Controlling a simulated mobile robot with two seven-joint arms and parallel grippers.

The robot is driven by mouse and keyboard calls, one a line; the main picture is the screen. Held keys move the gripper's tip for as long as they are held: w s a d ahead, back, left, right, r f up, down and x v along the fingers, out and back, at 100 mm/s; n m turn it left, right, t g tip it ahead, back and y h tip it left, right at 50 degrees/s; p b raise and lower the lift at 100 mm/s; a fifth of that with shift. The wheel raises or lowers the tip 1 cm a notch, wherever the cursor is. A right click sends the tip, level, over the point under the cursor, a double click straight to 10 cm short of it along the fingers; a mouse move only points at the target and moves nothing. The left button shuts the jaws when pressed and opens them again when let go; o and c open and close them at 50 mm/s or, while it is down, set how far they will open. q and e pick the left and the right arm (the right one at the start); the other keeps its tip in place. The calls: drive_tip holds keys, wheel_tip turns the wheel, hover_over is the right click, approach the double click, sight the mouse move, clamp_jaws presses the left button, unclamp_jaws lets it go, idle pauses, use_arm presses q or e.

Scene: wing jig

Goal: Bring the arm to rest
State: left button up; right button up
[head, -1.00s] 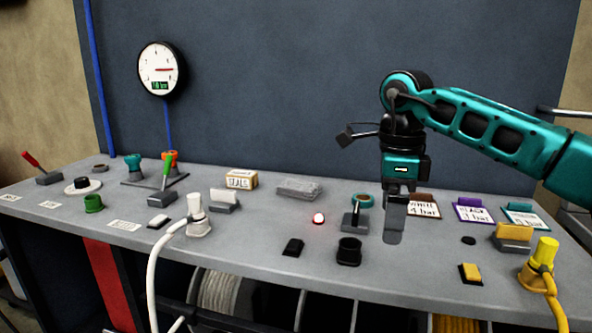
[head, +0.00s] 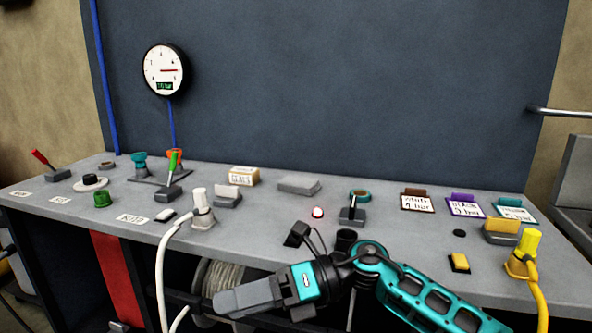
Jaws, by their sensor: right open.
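My right arm (head: 425,300) comes in from the lower right in teal and black. Its gripper (head: 235,298) hangs low in front of the bench's front edge, pointing left, and is empty. Its fingers overlap each other from this angle, but the jaws are open. It is apart from the items on the grey bench top (head: 270,208). Part of the front edge and the rack below are hidden behind the arm. My left gripper is out of view.
A white hose plug (head: 201,205) and cable stand left of the gripper. A yellow hose plug (head: 527,248) is at the right. A cable reel (head: 222,280) is below.

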drive_tip(key=s+d+f+n+t+h, duration=0.1)
drive_tip(key=d+f+n+t+h, duration=0.4)
drive_tip(key=d+f+n+t, duration=0.4)
drive_tip(key=s+d+f+n+t+h+p, duration=0.1)
drive_tip(key=d+f+n+t+h, duration=0.5)
drive_tip(key=n, duration=1.7)
drive_tip(key=s+d+f+t, duration=0.1)
drive_tip(key=d+f+t, duration=0.2)
drive_tip(key=d+f, duration=0.1)
drive_tip(key=shift+d+f+t, duration=0.3)
drive_tip(key=shift+f+t, duration=0.1)
drive_tip(key=shift+f, duration=0.05)
drive_tip(key=s+d+f+m+g+h, duration=0.1)
drive_tip(key=s+d+f, duration=0.1)
drive_tip(key=s, duration=0.1)
drive_tip(key=s+d+f+m+g+h, duration=0.1)
drive_tip(key=s+f, duration=0.2)
drive_tip(key=s+d+f+m+g+h, duration=0.1)
drive_tip(key=s+d+f+m+g, duration=0.1)
drive_tip(key=s+f, duration=0.1)
drive_tip(key=shift+s+d, duration=0.3)
drive_tip(key=shift+c, duration=0.3)
